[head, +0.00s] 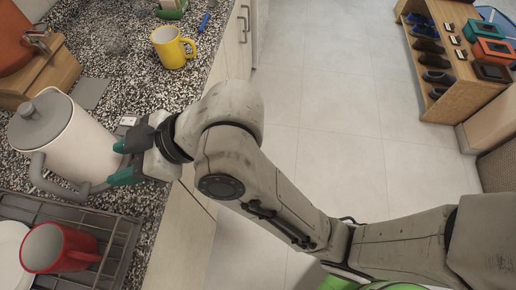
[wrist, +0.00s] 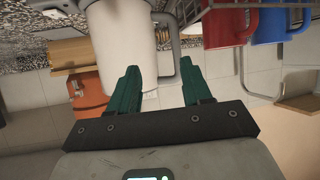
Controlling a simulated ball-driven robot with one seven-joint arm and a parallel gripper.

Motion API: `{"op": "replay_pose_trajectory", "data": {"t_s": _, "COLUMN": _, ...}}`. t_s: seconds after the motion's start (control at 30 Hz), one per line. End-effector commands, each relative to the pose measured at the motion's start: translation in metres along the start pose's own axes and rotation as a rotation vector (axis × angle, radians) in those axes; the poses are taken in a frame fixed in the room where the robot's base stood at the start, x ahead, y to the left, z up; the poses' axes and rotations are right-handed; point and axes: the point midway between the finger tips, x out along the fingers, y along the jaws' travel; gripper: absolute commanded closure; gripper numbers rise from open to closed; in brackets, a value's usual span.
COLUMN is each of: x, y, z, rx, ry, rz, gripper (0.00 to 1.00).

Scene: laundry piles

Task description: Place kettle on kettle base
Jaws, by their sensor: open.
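The white kettle (head: 85,145) with a grey lid stands upright on the speckled counter at the left of the head view. Its grey handle (head: 38,170) curves along its near side. My gripper (head: 116,162) is open beside the kettle's right side, its green fingers pointing at it. In the wrist view the kettle (wrist: 122,40) is upside down, and its handle (wrist: 168,62) shows between and beyond my open fingers (wrist: 160,72). I cannot tell whether they touch. I cannot clearly make out the kettle base; a flat grey plate (head: 90,92) lies behind the kettle.
A wire rack (head: 120,235) with a red mug (head: 60,247) is close in front of the kettle. A yellow mug (head: 172,47) stands farther back near the counter edge. A wooden box (head: 45,80) is behind the kettle. A shoe shelf (head: 455,100) stands across the open floor.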

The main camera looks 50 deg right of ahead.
Motion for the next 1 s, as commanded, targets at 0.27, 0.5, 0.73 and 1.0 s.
{"op": "replay_pose_trajectory", "data": {"t_s": 0.27, "x": -0.064, "y": 0.041, "z": 0.227, "rx": 0.426, "ry": -0.516, "rz": 0.263, "gripper": 0.51}}
{"op": "replay_pose_trajectory", "data": {"t_s": 0.5, "x": -0.152, "y": 0.018, "z": 0.355, "rx": 0.699, "ry": -0.860, "rz": 0.447, "gripper": 0.51}}
{"op": "replay_pose_trajectory", "data": {"t_s": 0.73, "x": -0.179, "y": 0.006, "z": 0.383, "rx": 0.768, "ry": -0.952, "rz": 0.499, "gripper": 0.51}}
{"op": "replay_pose_trajectory", "data": {"t_s": 1.0, "x": -0.178, "y": 0.007, "z": 0.382, "rx": 0.766, "ry": -0.950, "rz": 0.498, "gripper": 0.51}}
